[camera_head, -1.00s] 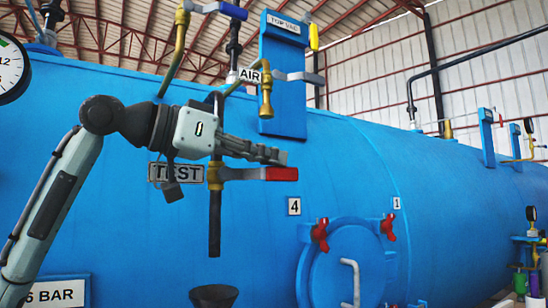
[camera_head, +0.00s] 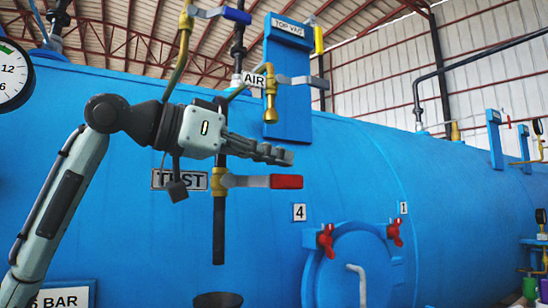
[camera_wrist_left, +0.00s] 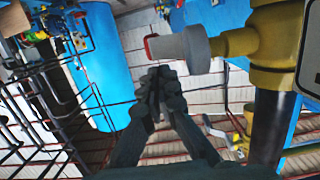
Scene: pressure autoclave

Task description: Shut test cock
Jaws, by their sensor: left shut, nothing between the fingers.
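The test cock is a brass valve (camera_head: 219,182) on a dark vertical pipe beside the TEST plate (camera_head: 163,180). Its grey lever with a red end (camera_head: 286,182) points right, level, across the pipe. My left gripper (camera_head: 290,157) is shut and empty, a little above the lever in the head view, its fingers pointing right along it. In the left wrist view the closed fingers (camera_wrist_left: 160,78) are apart from the grey lever (camera_wrist_left: 185,48), whose red tip shows, and the brass body (camera_wrist_left: 275,45) is at the upper right. My right gripper is not in view.
The blue vessel (camera_head: 350,155) fills the background. A brass AIR valve (camera_head: 270,95) hangs above my gripper. A dark funnel (camera_head: 217,300) is below the pipe. A round door with red clamps (camera_head: 326,240) is at lower right. Free room lies right of the lever.

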